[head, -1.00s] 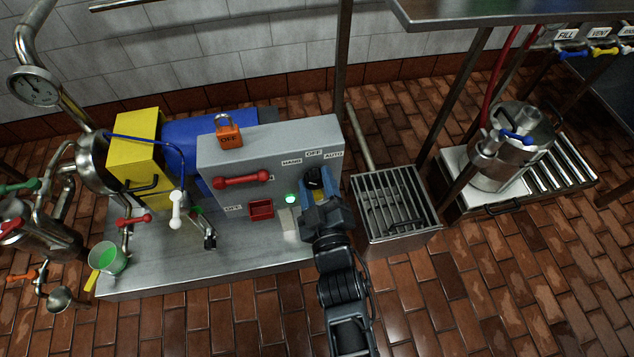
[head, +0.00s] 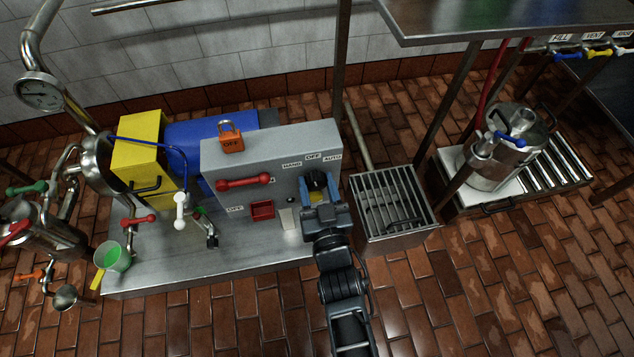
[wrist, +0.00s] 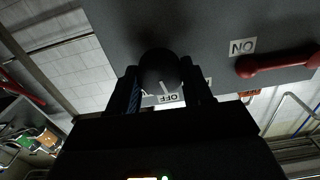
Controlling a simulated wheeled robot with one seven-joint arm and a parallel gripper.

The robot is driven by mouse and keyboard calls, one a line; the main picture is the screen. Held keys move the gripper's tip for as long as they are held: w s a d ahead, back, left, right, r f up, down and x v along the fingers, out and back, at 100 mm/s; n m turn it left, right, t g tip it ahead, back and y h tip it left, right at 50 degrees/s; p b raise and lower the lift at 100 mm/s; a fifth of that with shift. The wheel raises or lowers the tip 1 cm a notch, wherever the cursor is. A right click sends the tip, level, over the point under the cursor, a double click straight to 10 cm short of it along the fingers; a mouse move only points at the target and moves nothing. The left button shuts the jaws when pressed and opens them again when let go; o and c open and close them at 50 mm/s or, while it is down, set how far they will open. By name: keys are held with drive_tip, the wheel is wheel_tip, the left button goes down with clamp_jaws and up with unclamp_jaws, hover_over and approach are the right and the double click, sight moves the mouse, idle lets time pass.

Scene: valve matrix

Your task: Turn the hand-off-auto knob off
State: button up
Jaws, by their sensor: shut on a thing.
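The black hand-off-auto knob (head: 316,180) is on the right side of the grey panel (head: 285,144), below the HAND, OFF (head: 313,155) and AUTO labels. My gripper (head: 319,193) is shut on the knob, one finger on each side. In the wrist view the knob (wrist: 160,68) sits between the fingers. Its white pointer line points at the upside-down OFF label (wrist: 168,99). The small indicator lamp (head: 290,200) left of the knob is dark. My gripper and wrist hide the knob's lower part in the head view.
A red handle (head: 243,184), a red box (head: 262,210) and an orange padlock (head: 231,137) are on the panel, left of the knob. A metal grate (head: 395,202) stands close on the right. A steel table edge (head: 470,30) hangs over the upper right.

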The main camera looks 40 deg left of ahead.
drive_tip(key=shift+r+m, duration=0.1)
drive_tip(key=shift+m, duration=0.9)
drive_tip(key=o, duration=1)
drive_tip(key=shift+o, duration=0.2)
drive_tip(key=p+v, duration=0.2)
drive_tip(key=v, duration=0.5)
drive_tip(key=shift+s+d+p, duration=0.25)
drive_tip(key=shift+p, duration=0.1)
